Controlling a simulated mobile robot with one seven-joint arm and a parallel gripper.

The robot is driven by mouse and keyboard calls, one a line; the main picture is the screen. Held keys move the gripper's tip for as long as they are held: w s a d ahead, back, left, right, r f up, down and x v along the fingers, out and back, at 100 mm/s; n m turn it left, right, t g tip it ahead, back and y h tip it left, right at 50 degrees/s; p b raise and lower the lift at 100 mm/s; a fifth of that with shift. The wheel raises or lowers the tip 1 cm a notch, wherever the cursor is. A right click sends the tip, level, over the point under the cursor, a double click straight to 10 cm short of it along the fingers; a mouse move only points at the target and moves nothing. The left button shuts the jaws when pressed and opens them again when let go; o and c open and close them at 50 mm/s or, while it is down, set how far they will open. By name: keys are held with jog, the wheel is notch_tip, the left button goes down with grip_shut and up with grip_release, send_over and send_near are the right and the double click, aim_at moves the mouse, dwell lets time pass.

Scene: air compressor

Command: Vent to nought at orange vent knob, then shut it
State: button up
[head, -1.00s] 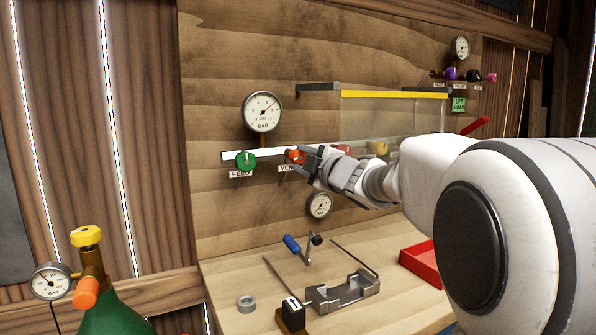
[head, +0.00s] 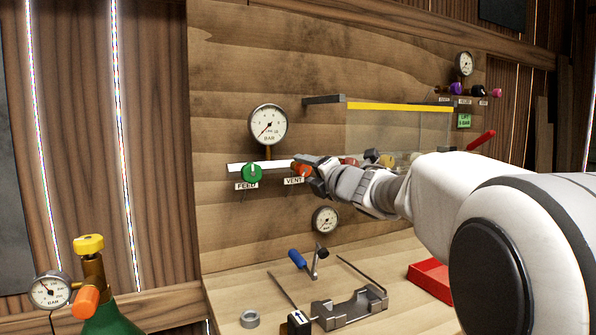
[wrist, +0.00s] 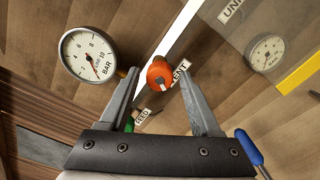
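The orange vent knob (head: 303,170) sits on the white rail, above the VENT label (head: 294,181). It also shows in the wrist view (wrist: 160,74). My gripper (wrist: 159,67) is open, with one finger on each side of the knob and a visible gap on both sides. In the head view my gripper (head: 312,170) covers part of the knob. The large line gauge (head: 268,125) above has its needle pointing to the lower left, around the zero end; it also shows in the wrist view (wrist: 88,55). The knob's exact turn is hard to read.
The green feed knob (head: 252,173) is close on the left. A small gauge (head: 325,220) is below, and a clear guard with a yellow edge (head: 400,107) is at right. A metal cradle (head: 348,308), a blue-handled tool (head: 298,259) and a red tray (head: 431,279) are on the bench.

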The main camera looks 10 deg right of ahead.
jog(key=shift+s, duration=0.1)
jog(key=v, duration=0.5)
jog(key=shift+s+d, duration=0.15)
jog(key=shift+s, duration=0.2)
jog(key=shift+s, duration=0.2)
